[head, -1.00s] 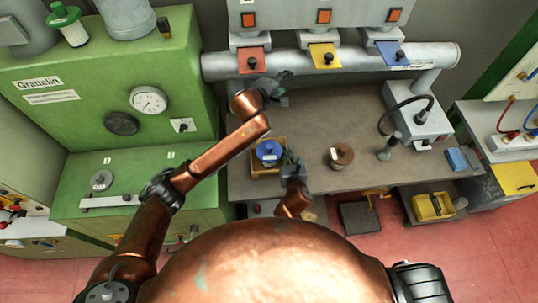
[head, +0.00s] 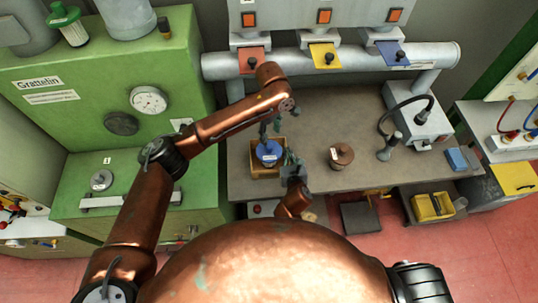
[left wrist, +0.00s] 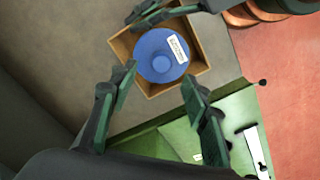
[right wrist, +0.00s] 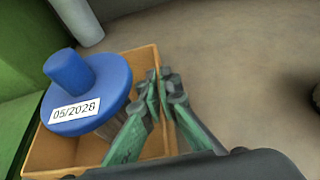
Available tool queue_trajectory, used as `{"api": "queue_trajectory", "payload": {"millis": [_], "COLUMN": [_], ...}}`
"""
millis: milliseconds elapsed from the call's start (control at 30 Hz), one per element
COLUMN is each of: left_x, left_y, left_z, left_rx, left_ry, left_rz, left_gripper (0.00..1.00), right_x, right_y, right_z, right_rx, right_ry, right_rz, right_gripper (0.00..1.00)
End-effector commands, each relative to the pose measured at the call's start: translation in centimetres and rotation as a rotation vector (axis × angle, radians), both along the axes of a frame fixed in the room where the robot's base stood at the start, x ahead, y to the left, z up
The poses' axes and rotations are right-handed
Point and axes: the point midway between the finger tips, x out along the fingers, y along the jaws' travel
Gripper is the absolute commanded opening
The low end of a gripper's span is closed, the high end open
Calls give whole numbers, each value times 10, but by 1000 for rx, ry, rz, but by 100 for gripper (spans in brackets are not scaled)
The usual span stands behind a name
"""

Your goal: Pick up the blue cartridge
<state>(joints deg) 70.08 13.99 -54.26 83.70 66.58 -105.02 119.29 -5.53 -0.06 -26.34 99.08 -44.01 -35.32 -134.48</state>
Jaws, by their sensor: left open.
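The blue cartridge (head: 268,150), with a round lid, a knob and a white label, stands in a small open wooden box (head: 256,172) on the bench. The label reads 05/2028 in the right wrist view (right wrist: 95,90). My left gripper (head: 270,128) is open above the box; in the left wrist view (left wrist: 158,80) its fingers point at the cartridge from either side, apart from it. My right gripper (head: 290,158) is at the box's right wall. In the right wrist view (right wrist: 158,88) its fingers are closed on that wall, one inside and one outside. The cartridge's lower body is mostly hidden.
A brown cartridge (head: 341,156) stands to the right on the bench (head: 310,115). A grey device with a hose (head: 418,118) is farther right. Red, yellow and blue flaps (head: 324,56) sit on the pipe behind. A green machine (head: 110,100) borders the left. The bench's middle is clear.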

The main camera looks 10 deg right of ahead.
Motion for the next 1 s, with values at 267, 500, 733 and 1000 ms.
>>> {"api": "queue_trajectory", "payload": {"millis": [267, 500, 733, 1000], "left_x": [0, -1, -1, -1], "left_y": [0, 5, 5, 4], "left_z": [-32, -59, -83, -84], "left_rx": [-1, 1, -2, -2], "left_ry": [-1, -1, -2, -2], "left_rz": [0, 1, 0, 0], "left_gripper": [43, 43, 43, 41], "right_x": [0, 0, 0, 0], "right_y": [0, 0, 0, 0], "right_z": [0, 0, 0, 0], "right_rx": [0, 0, 0, 0], "right_ry": [0, 0, 0, 0], "right_rz": [1, 0, 1, 0], "right_gripper": [0, 0, 0, 0]}}
